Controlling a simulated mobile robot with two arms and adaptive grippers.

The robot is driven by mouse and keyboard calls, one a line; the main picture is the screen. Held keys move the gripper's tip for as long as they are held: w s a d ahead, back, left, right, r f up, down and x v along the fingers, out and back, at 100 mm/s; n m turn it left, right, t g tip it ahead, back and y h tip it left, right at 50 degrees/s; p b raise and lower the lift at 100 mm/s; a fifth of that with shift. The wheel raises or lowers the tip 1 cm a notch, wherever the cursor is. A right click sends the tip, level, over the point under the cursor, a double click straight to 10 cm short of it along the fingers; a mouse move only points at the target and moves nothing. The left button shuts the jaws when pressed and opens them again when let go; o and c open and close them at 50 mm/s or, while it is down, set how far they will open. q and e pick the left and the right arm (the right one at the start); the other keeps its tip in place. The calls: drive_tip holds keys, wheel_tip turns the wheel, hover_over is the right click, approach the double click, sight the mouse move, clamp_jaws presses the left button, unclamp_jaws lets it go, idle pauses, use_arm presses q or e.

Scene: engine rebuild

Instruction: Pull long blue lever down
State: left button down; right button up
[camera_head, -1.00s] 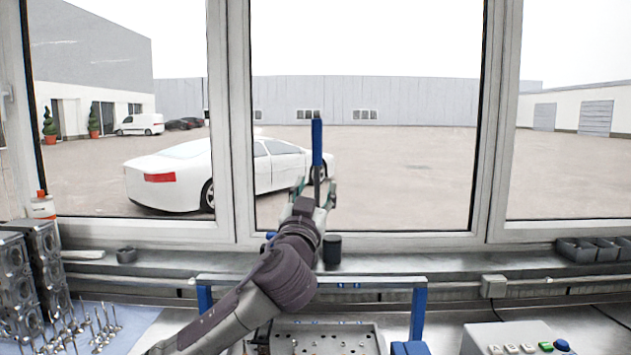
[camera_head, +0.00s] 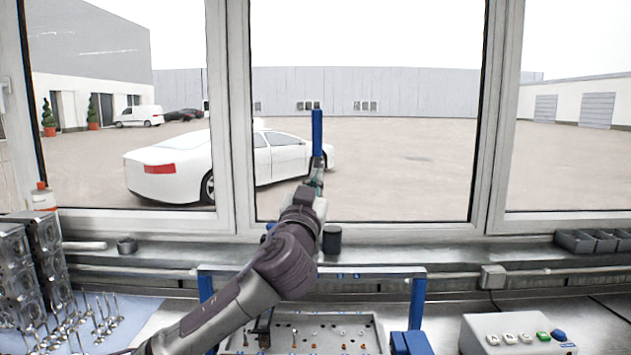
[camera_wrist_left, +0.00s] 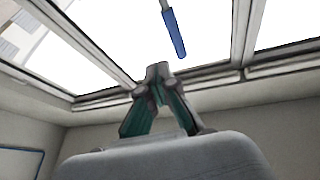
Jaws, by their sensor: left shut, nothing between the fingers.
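The long blue lever (camera_head: 317,132) stands upright in front of the window, its blue grip at the top and its lower part hidden behind my gripper. My left gripper (camera_head: 318,172) is just below the blue grip in the head view. In the left wrist view the fingertips (camera_wrist_left: 157,71) are together with nothing between them. The lever's blue end (camera_wrist_left: 174,34) shows there beyond the fingertips and slightly right, with a small gap in the picture. How far apart they are in depth I cannot tell. My right gripper is not in view.
A frame with blue posts (camera_head: 418,303) and a grey crossbar stands over a tray of small parts (camera_head: 375,330). Engine blocks (camera_head: 22,270) and valves are at the left. A button box (camera_head: 510,325) is at the right. A dark cup (camera_head: 332,239) stands on the sill.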

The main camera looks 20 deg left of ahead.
use_arm(q)
drive_tip(key=c, duration=0.9)
unclamp_jaws()
drive_tip(key=v, duration=1.2)
